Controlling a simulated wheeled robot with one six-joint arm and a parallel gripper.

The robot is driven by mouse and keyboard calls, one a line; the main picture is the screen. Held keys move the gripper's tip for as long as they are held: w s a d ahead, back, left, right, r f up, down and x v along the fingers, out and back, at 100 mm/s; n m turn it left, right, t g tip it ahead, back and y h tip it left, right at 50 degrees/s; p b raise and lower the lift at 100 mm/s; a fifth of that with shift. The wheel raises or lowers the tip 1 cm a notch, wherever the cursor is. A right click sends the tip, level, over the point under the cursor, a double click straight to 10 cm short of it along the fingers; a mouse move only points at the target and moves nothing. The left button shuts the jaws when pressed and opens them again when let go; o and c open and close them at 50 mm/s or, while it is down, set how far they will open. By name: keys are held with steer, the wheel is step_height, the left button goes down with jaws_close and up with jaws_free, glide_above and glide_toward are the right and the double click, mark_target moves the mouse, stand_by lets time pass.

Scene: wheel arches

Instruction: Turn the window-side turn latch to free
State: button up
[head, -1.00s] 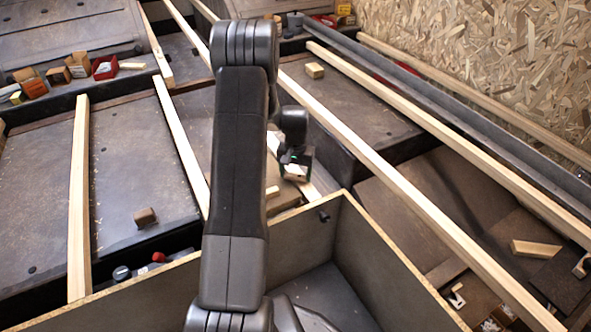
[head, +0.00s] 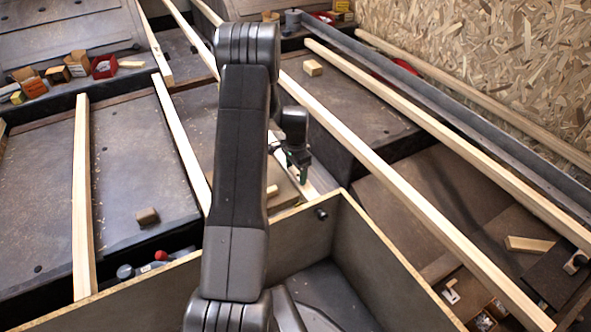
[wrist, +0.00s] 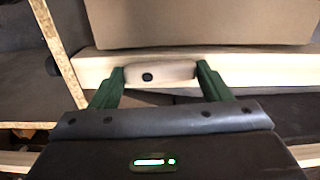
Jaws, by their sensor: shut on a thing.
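A small pale wooden turn latch (wrist: 172,73) with a dark screw head left of its middle shows in the wrist view. It lies lengthwise along a light wooden batten (wrist: 92,72). My gripper (wrist: 160,77) has its green fingers at the two ends of the latch and is shut on it. In the head view my gripper (head: 299,176) points down at a pale batten behind the box corner. The latch cannot be made out there. No marking shows which side is free.
A brown panel (wrist: 200,22) borders the batten. An open plywood-walled box (head: 385,255) stands close in front of my gripper. Long wooden rails (head: 400,190) run past on the right.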

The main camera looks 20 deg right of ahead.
mark_target(296, 173)
steer(key=shift+m, duration=0.4)
steer(key=o, duration=1)
steer(key=shift+r, duration=0.1)
step_height(296, 173, up, 14)
steer(key=p, duration=0.3)
steer(key=shift+p, duration=0.35)
steer(key=shift+f, duration=0.25)
step_height(296, 173, down, 14)
steer(key=b, duration=0.3)
steer(key=shift+r+b, duration=0.15)
steer(key=shift+b, duration=0.2)
steer(key=shift+r, duration=0.15)
